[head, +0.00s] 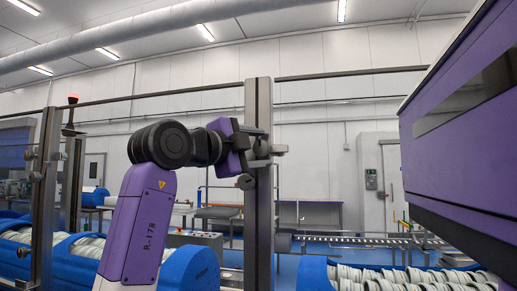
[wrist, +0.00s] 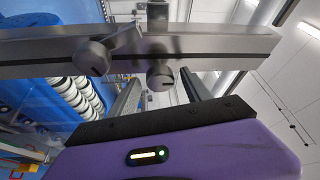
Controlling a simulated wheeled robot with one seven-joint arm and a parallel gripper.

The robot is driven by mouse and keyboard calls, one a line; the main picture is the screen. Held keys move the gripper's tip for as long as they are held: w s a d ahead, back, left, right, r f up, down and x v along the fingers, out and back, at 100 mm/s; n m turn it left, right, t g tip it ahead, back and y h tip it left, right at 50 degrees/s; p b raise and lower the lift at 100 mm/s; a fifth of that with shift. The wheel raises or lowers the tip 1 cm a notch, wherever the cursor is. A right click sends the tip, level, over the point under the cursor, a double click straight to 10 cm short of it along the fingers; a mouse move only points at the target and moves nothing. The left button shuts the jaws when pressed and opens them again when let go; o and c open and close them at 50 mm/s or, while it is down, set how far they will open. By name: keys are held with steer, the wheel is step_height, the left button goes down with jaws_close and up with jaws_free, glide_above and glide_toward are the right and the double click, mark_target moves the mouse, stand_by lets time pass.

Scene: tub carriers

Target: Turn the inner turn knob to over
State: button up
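Two round grey knobs sit on a metal post; in the wrist view the left knob (wrist: 92,57) is at the end of a slanted plate, and the right knob (wrist: 160,76) is beside that plate. I cannot tell for sure which is the inner one. My gripper (wrist: 163,82) is open, its two fingers apart on either side of the right knob in the picture; contact is not visible. In the head view my gripper (head: 262,147) is at the post, and the lower knob (head: 246,181) shows just below it. The upper knob is largely hidden there.
The metal post (head: 259,220) stands upright in front of me. Blue tub carriers (head: 190,270) with pale rolls lie low on both sides. A large purple cabinet (head: 455,150) juts in at the right. A second post (head: 46,190) stands at the left.

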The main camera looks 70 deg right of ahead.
steer(key=v, duration=0.7)
steer(key=shift+a+b, duration=0.35)
steer(key=shift+b, duration=0.1)
steer(key=shift+w+f, duration=0.1)
